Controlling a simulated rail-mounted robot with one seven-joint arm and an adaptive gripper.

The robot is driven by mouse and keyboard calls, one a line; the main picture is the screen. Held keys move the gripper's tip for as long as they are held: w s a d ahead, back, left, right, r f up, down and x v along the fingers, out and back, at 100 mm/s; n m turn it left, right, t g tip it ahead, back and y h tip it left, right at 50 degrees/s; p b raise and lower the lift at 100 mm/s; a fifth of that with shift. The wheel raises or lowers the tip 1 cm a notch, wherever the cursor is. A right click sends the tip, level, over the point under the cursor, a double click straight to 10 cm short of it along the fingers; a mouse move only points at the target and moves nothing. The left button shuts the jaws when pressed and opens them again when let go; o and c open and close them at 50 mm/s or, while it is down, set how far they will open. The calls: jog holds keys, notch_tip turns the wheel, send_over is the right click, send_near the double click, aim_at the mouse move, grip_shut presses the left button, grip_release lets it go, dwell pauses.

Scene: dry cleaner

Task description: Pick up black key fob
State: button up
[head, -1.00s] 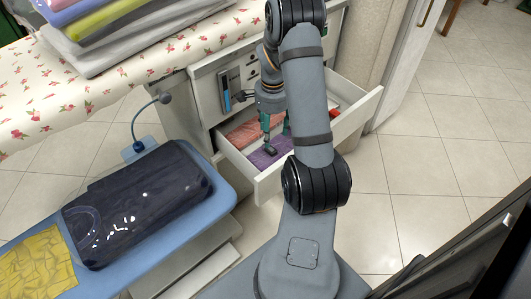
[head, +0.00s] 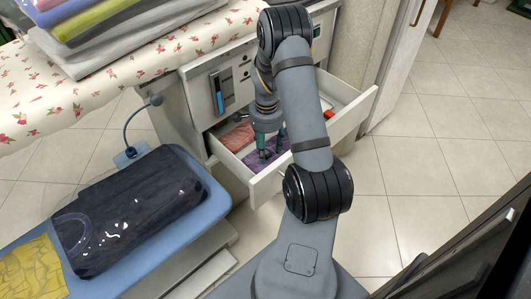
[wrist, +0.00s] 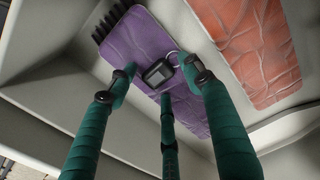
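The black key fob (wrist: 158,74) lies on a purple cloth-like piece (wrist: 138,38) in the open drawer. It has a thin metal ring at its upper right. In the head view the fob (head: 265,154) is small and partly hidden by my gripper. My gripper (head: 269,150) reaches down into the drawer over it. In the wrist view my gripper (wrist: 160,76) is open, with its green fingers spread around the fob. Gaps show between the fob and the left and right fingertips. The lower finger's tip is close below the fob; I cannot tell whether they touch.
The drawer (head: 272,185) has raised walls close around my gripper. A salmon-coloured folded piece (wrist: 262,50) lies beside the purple one. A blue board (head: 222,208) with a dark garment (head: 125,210) stands left of the drawer.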

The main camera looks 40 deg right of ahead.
jog(key=c, duration=1)
jog(key=shift+o, duration=0.2)
